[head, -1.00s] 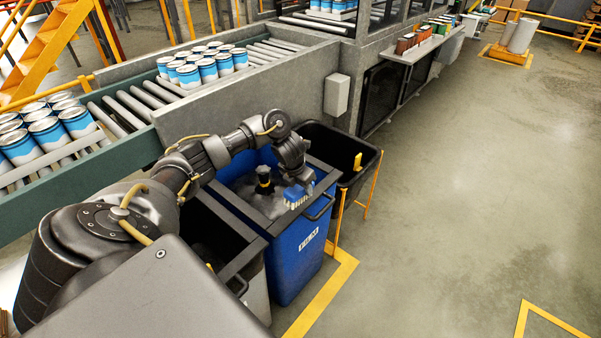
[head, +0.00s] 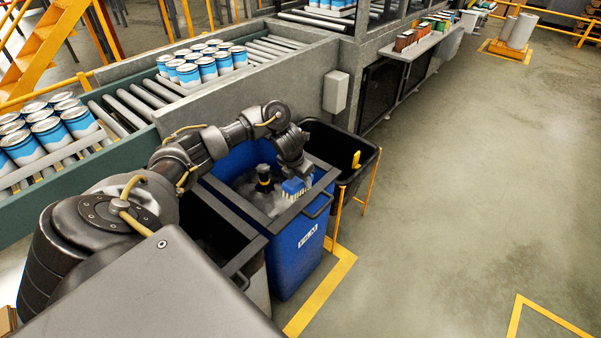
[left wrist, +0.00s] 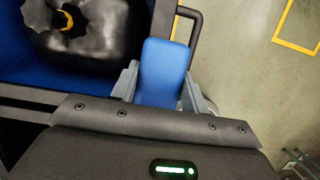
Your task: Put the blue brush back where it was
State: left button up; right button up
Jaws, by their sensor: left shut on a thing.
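The blue brush (head: 295,187) has a blue back and pale bristles. My left gripper (head: 296,176) is shut on it and holds it over the open top of the blue bin (head: 296,262), near the front rim. In the left wrist view the brush's blue back (left wrist: 163,72) sits between the two fingers of my left gripper (left wrist: 164,92), with the bin's dark rim and handle just beyond. Inside the bin lies a dark bag (head: 264,182) with a tied neck and a yellow band. My right gripper is not in view.
A dark bin (head: 345,155) with a yellow item on it stands behind the blue bin, and a grey bin (head: 256,283) stands in front. The roller conveyor (head: 122,101) carries blue-and-white cans (head: 207,69). The floor (head: 450,190) at right is clear.

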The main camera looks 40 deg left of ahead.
pick_arm(q)
jog(key=d+r+m+g+h, duration=0.1)
jog(key=d+r+m, duration=0.45)
jog(key=d, duration=0.35)
jog(key=d+r+m+g+h, duration=0.15)
jog(key=d+r+m, duration=0.25)
jog(key=d+m, duration=0.4)
jog(key=s+d+r+m+g, duration=0.1)
jog(key=s+d+r+m, duration=0.2)
jog(key=s+m, duration=0.3)
jog(key=s+d+r+m+g, duration=0.1)
jog(key=s+d+r+m, duration=0.2)
jog(key=s+m, duration=0.2)
jog(key=shift+s+r+m+g, duration=0.15)
jog(key=shift+s+m+g, duration=0.25)
jog(key=shift+m, duration=0.25)
